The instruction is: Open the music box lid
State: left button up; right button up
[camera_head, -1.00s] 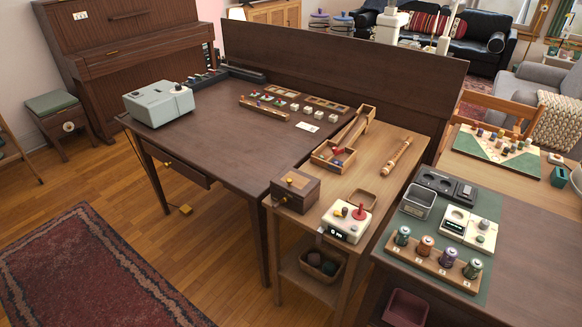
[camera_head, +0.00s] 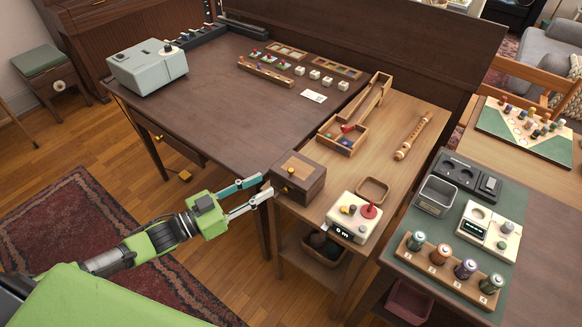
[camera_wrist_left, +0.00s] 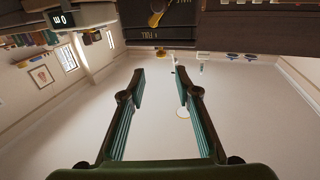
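The music box appears to be the small brown wooden box (camera_head: 310,186) with a lighter panel on its shut lid and small yellow knobs, at the near left end of the light wooden table. In the left wrist view, a dark box face (camera_wrist_left: 210,30) with a gold crank-like part (camera_wrist_left: 157,14) shows upside down at the top edge. My left gripper (camera_head: 265,188) is open and empty, with its fingertips close to the box's left side; I cannot tell if they touch. In the wrist view the fingers (camera_wrist_left: 160,82) are apart with nothing between them. My right gripper is out of view.
The dark desk (camera_head: 220,125) is clear left of the box.

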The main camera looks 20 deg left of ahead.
aim_at(288, 172)
pick_arm(q)
jog(key=x, duration=0.9)
jog(key=shift+w+p, duration=0.15)
jog(key=shift+p, duration=0.25)
jog(key=shift+w+d+f, duration=0.1)
jog(key=shift+w+d, duration=0.3)
jog(key=shift+w, duration=0.15)
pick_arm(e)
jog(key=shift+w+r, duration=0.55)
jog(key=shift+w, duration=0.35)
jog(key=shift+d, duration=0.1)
pick_arm(q)
jog(key=shift+c, duration=0.7)
grip_shut()
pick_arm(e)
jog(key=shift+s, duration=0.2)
